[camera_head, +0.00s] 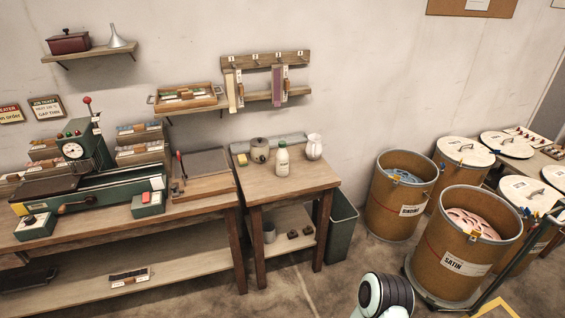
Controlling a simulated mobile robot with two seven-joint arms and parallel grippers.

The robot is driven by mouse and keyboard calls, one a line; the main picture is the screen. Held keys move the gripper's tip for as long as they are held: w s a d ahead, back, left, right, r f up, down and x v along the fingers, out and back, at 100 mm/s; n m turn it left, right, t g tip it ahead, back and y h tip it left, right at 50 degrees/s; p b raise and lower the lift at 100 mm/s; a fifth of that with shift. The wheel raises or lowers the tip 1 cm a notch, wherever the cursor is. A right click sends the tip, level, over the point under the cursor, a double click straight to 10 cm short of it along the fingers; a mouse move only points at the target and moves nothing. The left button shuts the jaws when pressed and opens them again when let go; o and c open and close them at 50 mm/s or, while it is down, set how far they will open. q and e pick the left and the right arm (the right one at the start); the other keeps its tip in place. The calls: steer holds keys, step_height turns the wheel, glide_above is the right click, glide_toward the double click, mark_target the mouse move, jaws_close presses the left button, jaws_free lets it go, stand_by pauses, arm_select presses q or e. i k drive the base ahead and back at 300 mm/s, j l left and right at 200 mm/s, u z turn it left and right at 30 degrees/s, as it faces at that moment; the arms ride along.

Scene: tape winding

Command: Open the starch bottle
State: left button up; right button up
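A white bottle (283,161) with a pale green cap and a small dark label stands upright on the small wooden table (305,178). It looks like the starch bottle, but the label is too small to read surely. Its cap appears to be on. Neither of my grippers is in view. Only a rounded white and dark link of my own arm shows at the bottom edge, well in front of the table and apart from the bottle.
A grey pot (260,150) and a white pitcher (314,147) flank the bottle. A green bin (342,226) stands right of the table. Fibre drums marked BINDING (390,205) and SATIN (450,250) stand further right. The floor before the small table looks clear.

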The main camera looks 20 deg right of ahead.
mark_target(281, 157)
steer(key=i+l, duration=0.7)
steer(key=l, duration=0.15)
